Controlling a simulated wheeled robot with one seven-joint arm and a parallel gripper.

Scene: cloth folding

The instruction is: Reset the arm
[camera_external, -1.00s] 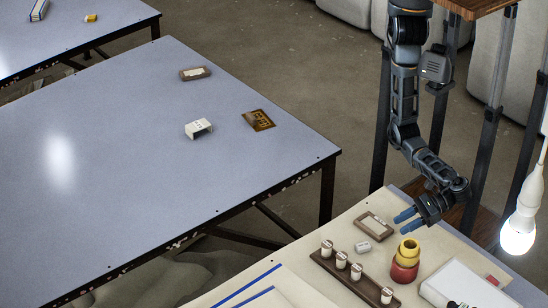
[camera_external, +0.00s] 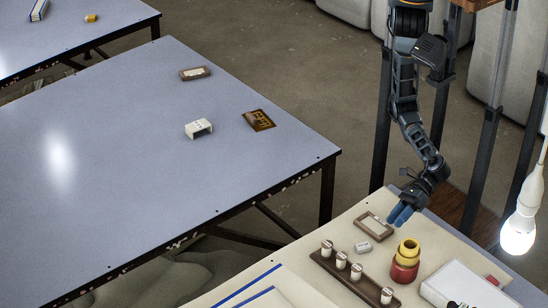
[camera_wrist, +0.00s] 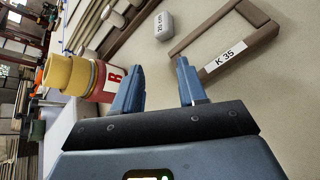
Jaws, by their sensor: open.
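My gripper (camera_external: 400,214) hangs over the far edge of the cream-topped table (camera_external: 335,225) in the external view, its blue fingertips pointing down and to the left. In the wrist view my gripper (camera_wrist: 158,85) shows two blue-grey fingers spread apart with nothing between them. A brown frame labelled K 35 (camera_wrist: 226,50) lies just beyond the right finger; it also shows in the external view (camera_external: 362,229), just left of the fingertips. No cloth is held.
A red and yellow stacked cup (camera_external: 405,262) stands near the gripper. A small grey block (camera_external: 363,247), a brown rack with several white spools (camera_external: 340,274) and a white box (camera_external: 465,288) lie nearby. A lit bulb (camera_external: 518,234) hangs at right. The blue-grey table (camera_external: 130,140) is mostly clear.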

